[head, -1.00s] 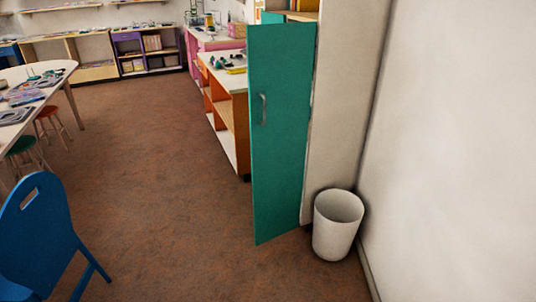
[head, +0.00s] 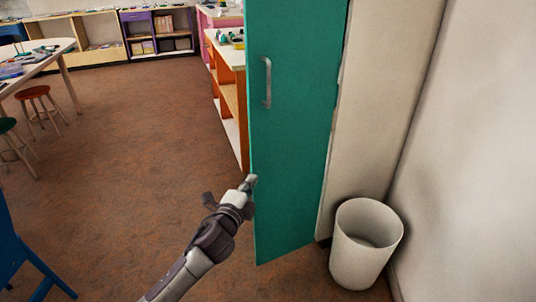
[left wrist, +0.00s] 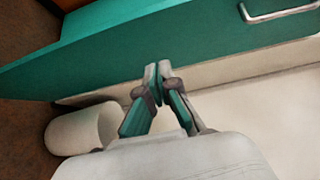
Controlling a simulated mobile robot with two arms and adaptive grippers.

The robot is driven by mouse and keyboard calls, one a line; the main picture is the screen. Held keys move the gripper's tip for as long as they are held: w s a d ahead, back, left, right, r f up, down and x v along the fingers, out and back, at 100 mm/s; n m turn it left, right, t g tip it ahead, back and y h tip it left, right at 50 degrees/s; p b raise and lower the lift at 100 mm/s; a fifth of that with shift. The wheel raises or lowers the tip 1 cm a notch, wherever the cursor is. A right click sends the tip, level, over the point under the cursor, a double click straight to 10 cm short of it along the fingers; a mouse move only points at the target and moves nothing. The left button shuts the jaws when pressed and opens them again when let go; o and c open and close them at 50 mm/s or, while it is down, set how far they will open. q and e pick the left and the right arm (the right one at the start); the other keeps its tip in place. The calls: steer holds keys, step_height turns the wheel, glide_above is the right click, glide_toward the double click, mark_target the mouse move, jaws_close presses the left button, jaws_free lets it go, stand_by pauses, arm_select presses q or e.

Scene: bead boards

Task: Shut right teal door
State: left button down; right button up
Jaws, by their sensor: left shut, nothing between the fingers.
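The teal door (head: 292,130) stands open in the head view, swung out from the pale side of a cabinet (head: 385,100). Its grey handle (head: 266,82) is on its upper part, near the left edge. My left gripper (head: 250,182) is shut and empty, in front of the door's left edge at lower height, below the handle. In the left wrist view my left gripper (left wrist: 158,72) shows its fingertips together, close to the teal door (left wrist: 130,50); I cannot tell whether they touch it. The handle (left wrist: 280,12) is at upper right there. My right gripper is not in view.
A white bin (head: 365,243) stands on the floor right of the door, by the white wall (head: 480,150). An orange shelf unit (head: 228,95) is behind the door. A blue chair (head: 22,262) is at lower left. Brown floor (head: 140,140) is open in the middle.

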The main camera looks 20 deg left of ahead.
arm_select(q)
steer(key=b, duration=0.2)
glide_toward(261, 147)
steer(key=w+d, duration=0.3)
steer(key=shift+w+a+f, duration=0.1)
steer(key=shift+w+a, duration=0.3)
steer(key=shift+w, duration=0.15)
steer(key=shift+w+a+f, duration=0.1)
steer(key=shift+w+a, duration=0.25)
steer(key=shift+w, duration=0.25)
steer(key=shift+w+a+b, duration=0.35)
steer(key=shift+w+a, duration=0.15)
steer(key=shift+w, duration=0.05)
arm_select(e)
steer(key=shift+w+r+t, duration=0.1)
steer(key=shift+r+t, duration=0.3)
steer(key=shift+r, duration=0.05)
arm_select(q)
steer(key=shift+a+r, duration=0.1)
